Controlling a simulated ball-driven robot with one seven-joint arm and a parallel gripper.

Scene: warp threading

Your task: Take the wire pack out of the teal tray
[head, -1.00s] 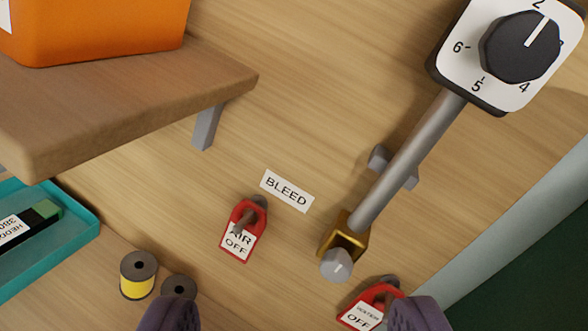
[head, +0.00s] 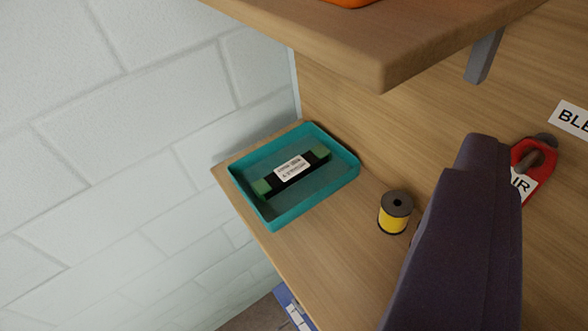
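The teal tray (head: 267,213) sits on the wooden bench at its left end, near the wall. The wire pack (head: 270,184), a dark bar with green ends and a white printed label, lies inside the tray. It is slanted, with its right end higher in the picture. My gripper (head: 478,155) shows as dark purple fingers at the right, apart from the tray and the pack. The fingers overlap in this view, so I cannot see any gap between them or whether they hold anything.
A yellow spool (head: 394,212) stands between the tray and my gripper. A wooden shelf (head: 400,45) overhangs above the tray, with a grey bracket (head: 484,55). A red tag (head: 520,157) is partly hidden behind my gripper. A pale block wall (head: 130,120) borders the left.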

